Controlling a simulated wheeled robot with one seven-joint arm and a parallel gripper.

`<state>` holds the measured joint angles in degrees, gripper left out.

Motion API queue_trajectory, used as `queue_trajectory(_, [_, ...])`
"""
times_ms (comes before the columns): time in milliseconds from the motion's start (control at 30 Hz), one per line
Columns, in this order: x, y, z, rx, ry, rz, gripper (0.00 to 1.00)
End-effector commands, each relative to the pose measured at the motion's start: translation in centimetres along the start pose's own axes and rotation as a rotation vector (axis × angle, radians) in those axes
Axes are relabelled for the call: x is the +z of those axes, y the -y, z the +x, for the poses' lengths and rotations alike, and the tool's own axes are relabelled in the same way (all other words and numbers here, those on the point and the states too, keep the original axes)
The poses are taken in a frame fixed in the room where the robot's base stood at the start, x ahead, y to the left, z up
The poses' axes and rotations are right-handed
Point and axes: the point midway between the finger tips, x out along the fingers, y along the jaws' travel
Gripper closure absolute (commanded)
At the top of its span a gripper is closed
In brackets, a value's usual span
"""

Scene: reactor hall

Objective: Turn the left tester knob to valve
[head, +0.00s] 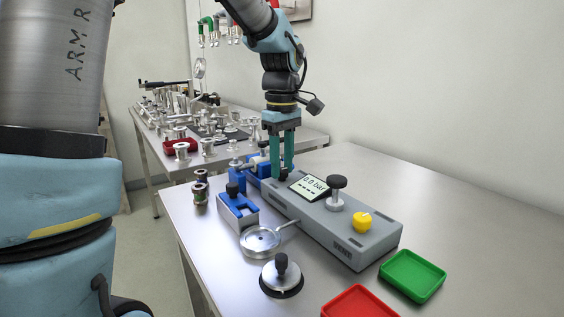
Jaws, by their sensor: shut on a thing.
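The grey tester (360,238) lies on the near metal table, with a tilted display reading 0.0 bar. Its left knob (283,174) is small and black, at the tester's far left end, and partly hidden by my fingers. My gripper (282,172) points straight down with its green fingers on both sides of this knob, shut on it. The knob's pointer and any position marks, including valve, are too small or hidden to read. A second knob (336,190), black on a silver stem, stands right of the display, and a yellow knob (362,221) is farther right.
A blue-and-grey clamp block (237,209), a round gauge (260,241) and a black-knobbed silver disc (282,276) stand in front of the tester. A green tray (412,275) and a red tray (360,303) lie at the front right. The table behind the tester is clear.

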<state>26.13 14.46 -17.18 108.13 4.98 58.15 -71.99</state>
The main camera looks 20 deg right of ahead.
Motion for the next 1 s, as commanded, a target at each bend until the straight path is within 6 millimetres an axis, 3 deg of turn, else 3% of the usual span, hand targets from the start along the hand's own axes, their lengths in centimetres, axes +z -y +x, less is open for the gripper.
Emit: queue_trajectory(1000, [-0.02,0.01,-0.33,0.001,0.000,0.912,1.00])
